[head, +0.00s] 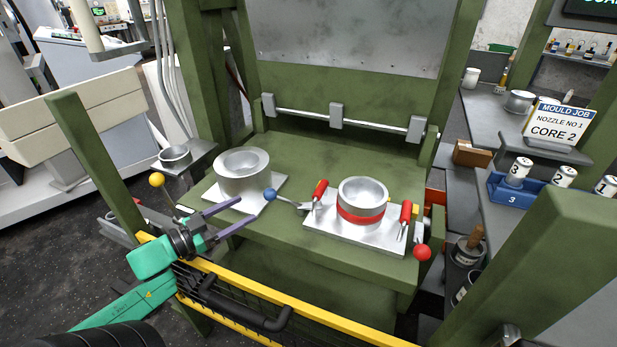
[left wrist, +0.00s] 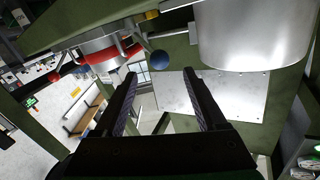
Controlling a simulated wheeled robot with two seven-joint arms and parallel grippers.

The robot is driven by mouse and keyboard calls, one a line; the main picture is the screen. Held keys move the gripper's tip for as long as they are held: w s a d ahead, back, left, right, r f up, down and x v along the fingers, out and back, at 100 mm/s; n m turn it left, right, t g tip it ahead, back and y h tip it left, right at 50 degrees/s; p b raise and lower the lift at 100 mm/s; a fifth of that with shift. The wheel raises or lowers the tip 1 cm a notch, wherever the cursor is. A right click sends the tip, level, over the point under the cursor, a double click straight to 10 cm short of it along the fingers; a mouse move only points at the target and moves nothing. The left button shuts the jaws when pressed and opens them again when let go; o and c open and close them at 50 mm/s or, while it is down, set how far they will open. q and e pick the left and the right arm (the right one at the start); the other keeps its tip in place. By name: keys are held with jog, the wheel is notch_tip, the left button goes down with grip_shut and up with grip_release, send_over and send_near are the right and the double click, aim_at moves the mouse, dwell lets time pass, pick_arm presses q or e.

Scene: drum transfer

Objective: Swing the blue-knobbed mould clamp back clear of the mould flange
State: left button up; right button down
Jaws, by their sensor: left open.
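The blue knob (head: 270,195) is on the end of the mould clamp's thin metal lever (head: 289,202), which reaches left from the mould plate (head: 335,232). A silver mould with a red band (head: 362,206) stands on that plate; whether the clamp's inner end touches the flange is too small to tell. My left gripper (head: 246,209) is open and empty, its fingers pointing at the knob from the lower left. In the left wrist view, the blue knob (left wrist: 159,60) shows just beyond and between the fingertips (left wrist: 160,73), apart from them.
A plain silver cylinder (head: 243,174) stands on another plate left of the knob. Red handles (head: 320,189) flank the mould, and a red ball (head: 422,253) is at its right front. A yellow rail (head: 300,318) crosses the front; green posts (head: 95,160) stand at the sides.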

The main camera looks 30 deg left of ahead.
aim_at(275, 192)
pick_arm(q)
jog(key=x, duration=0.5)
jog(key=shift+d+r+b, duration=0.2)
jog(key=shift+d+b, duration=0.05)
jog(key=shift+b, duration=0.15)
jog(key=x, duration=0.6)
jog(key=shift+a+f+b, duration=0.2)
jog(key=shift+b, duration=0.15)
jog(key=shift+x, duration=0.8)
pick_arm(e)
jog(key=shift+s+a+f, duration=0.2)
jog(key=shift+s+f, duration=0.05)
jog(key=shift+f, duration=0.25)
jog(key=shift+s+a+f, duration=0.15)
jog(key=shift+s+f, duration=0.1)
jog(key=shift+f, duration=0.2)
pick_arm(q)
jog(key=c, duration=1)
jog(key=shift+s, duration=0.1)
grip_shut()
pick_arm(e)
jog(key=shift+s+d, duration=0.1)
jog(key=shift+d, duration=0.15)
jog(key=shift+a, duration=0.15)
